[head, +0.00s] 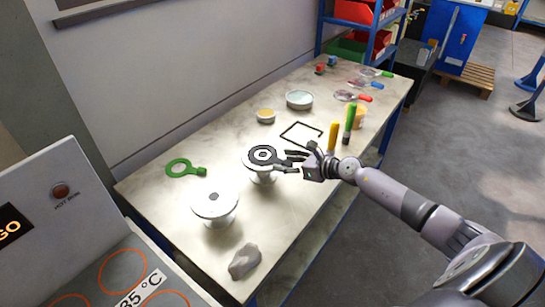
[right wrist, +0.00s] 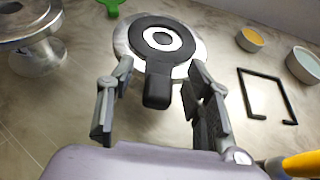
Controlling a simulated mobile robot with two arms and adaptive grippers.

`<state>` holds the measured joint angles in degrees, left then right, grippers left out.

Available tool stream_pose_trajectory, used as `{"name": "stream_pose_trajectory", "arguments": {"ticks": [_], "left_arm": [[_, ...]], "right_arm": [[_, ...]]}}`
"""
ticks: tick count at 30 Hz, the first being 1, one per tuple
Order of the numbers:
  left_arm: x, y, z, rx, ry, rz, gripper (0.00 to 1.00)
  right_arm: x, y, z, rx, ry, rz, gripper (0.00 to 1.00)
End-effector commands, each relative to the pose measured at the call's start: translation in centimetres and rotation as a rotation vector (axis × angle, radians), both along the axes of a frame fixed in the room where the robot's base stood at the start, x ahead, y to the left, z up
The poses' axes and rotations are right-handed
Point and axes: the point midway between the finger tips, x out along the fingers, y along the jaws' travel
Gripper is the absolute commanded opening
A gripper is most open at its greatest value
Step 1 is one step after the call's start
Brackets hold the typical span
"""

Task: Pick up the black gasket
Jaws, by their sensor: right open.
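The black gasket (head: 262,152) is a flat ring with a short handle tab. It lies on the round metal flange of a spool-shaped vessel (head: 263,175) in the middle of the table. In the right wrist view, the gasket (right wrist: 136,35) shows with its tab pointing toward me. My right gripper (head: 283,161) is open. In the wrist view its two fingers (right wrist: 160,75) stand on either side of the tab, with gaps on both sides. My left gripper is not in view.
A second flanged vessel (head: 214,204) stands nearer. A green gasket (head: 184,167) lies to the left. A black angular frame (head: 301,134), yellow- and green-handled tools (head: 333,136) and bowls (head: 299,99) are farther back. A grey lump (head: 244,260) lies near the front edge.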

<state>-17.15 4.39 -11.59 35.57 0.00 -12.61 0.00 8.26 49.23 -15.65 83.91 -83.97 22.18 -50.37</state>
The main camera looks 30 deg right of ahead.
Motion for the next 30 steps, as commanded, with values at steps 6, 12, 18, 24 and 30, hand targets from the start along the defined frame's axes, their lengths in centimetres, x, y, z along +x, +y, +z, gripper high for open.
{"name": "stream_pose_trajectory", "arguments": {"ticks": [6, 12, 18, 24, 30], "left_arm": [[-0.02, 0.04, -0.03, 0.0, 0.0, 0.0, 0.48], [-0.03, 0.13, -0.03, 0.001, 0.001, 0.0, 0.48], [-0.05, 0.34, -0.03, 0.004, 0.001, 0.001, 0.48], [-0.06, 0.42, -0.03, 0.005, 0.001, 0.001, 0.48], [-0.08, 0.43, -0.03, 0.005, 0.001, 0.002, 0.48]], "right_arm": [[0.0, -0.04, -0.06, -0.002, 0.0, -0.001, 0.45], [0.0, -0.06, -0.03, -0.001, -0.001, -0.001, 0.32], [-0.01, -0.07, -0.03, -0.001, -0.001, -0.001, 0.19], [0.0, -0.08, -0.02, -0.001, -0.001, -0.001, 0.05], [0.01, -0.08, 0.03, -0.001, -0.002, -0.001, 0.0]]}}
